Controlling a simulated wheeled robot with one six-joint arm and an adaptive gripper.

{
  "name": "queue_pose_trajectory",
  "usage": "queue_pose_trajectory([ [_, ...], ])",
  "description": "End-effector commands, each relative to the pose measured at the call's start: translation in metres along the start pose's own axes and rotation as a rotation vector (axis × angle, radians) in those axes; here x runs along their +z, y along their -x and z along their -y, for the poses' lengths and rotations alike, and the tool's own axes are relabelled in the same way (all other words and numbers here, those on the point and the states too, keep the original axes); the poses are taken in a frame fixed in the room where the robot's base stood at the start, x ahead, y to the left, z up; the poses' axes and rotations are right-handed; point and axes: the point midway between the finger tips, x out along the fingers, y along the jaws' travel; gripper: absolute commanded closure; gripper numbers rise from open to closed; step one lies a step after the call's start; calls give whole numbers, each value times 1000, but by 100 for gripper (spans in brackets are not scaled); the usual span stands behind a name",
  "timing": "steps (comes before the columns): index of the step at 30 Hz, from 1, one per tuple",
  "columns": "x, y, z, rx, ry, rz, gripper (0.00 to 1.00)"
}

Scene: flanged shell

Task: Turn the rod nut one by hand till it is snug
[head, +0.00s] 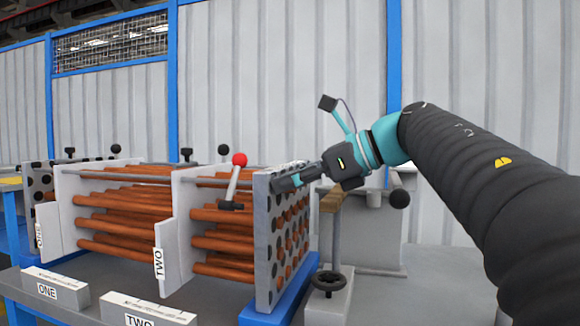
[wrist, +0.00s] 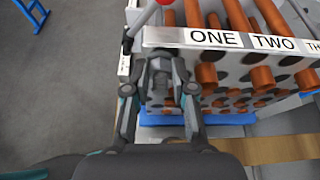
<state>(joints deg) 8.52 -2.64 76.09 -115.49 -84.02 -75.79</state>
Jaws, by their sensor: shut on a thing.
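My gripper (head: 284,184) reaches in from the right to the upper corner of the grey perforated end plate (head: 262,240). In the wrist view my gripper (wrist: 160,84) has its fingers closed in at the plate's left end, beside the label ONE (wrist: 214,38). It is shut on a small part there, which I take to be rod nut one; the fingers hide nearly all of it. A grey tie rod (head: 140,176) runs along the top of the bundle toward this corner. I cannot tell whether the nut touches the plate.
Copper tubes (head: 125,222) pass through upright white plates marked ONE and TWO. A red-knobbed lever (head: 239,160) stands close to my gripper. A black handwheel (head: 328,281) and a blue base (head: 280,305) are below. Open floor (wrist: 60,90) shows left in the wrist view.

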Motion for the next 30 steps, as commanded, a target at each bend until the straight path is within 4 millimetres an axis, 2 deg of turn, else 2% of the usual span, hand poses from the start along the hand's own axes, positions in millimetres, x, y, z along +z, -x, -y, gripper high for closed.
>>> queue_pose_trajectory([
  [9,0,1,2,40,-102,-1,100],
  [23,-1,1,2,45,-114,-1,100],
  [24,-1,1,2,45,-114,-1,65],
  [26,-1,0,2,45,-114,-1,50],
  [30,0,0,1,47,-113,-1,50],
])
